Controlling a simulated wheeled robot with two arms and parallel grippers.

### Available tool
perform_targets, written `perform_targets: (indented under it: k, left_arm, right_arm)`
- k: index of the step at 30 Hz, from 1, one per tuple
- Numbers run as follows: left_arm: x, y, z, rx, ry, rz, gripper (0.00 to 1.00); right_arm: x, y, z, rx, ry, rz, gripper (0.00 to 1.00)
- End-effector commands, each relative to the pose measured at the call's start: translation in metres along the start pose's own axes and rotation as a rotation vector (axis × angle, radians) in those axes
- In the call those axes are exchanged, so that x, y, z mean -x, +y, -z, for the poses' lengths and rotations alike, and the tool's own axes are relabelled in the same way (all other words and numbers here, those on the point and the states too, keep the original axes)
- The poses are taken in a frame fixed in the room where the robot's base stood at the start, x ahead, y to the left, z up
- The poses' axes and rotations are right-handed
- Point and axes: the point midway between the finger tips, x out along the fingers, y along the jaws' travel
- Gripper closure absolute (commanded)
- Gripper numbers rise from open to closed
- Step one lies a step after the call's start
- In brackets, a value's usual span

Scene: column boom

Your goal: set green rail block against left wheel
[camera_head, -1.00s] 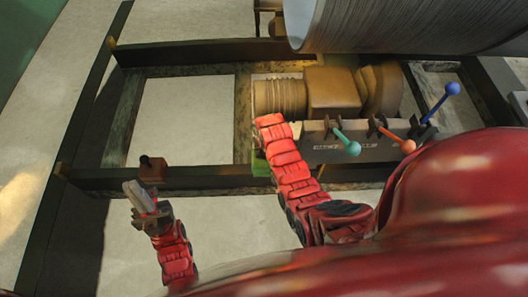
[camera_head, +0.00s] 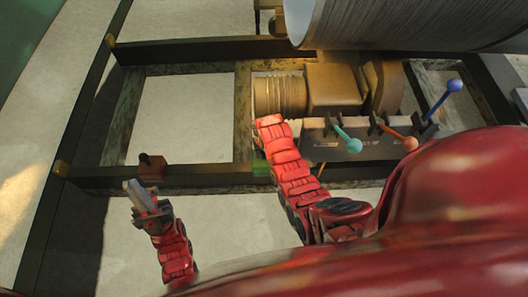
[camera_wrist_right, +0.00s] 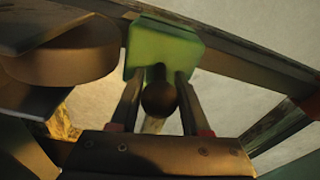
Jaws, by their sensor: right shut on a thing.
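The green rail block (camera_head: 261,168) shows in the head view beside my right arm, at the near dark rail. In the right wrist view the green block (camera_wrist_right: 160,45) is just beyond the fingertips, with a dark round knob (camera_wrist_right: 158,98) between the fingers. My right gripper (camera_wrist_right: 157,85) is shut on it; the arm hides it in the head view. A brown round disc (camera_wrist_right: 62,55), perhaps a wheel, is left of the block, with a small gap in the picture. My left gripper (camera_head: 136,190) is near a brown block; its finger gap is unclear.
The brown block (camera_head: 151,168) with a dark knob sits on the near rail (camera_head: 205,177). Machinery with teal (camera_head: 350,143), orange (camera_head: 410,143) and blue (camera_head: 453,86) levers stands right of my right arm. A large drum (camera_head: 400,20) is behind. Bare floor shows between the rails.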

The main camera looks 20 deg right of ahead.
Motion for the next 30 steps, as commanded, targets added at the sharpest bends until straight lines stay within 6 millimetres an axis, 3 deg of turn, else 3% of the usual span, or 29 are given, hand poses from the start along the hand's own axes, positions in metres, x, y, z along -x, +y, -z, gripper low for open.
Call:
perform_targets:
  k: [13,30]
  left_arm:
    - [0.0,0.0,0.0,0.0,0.0,0.0,1.0]
    - [0.007,0.0,-0.001,0.0,0.0,0.0,1.0]
  right_arm:
    - [0.001,0.0,0.001,0.0,0.003,0.0,1.0]
    - [-0.015,0.0,-0.002,0.0,0.0,0.0,1.0]
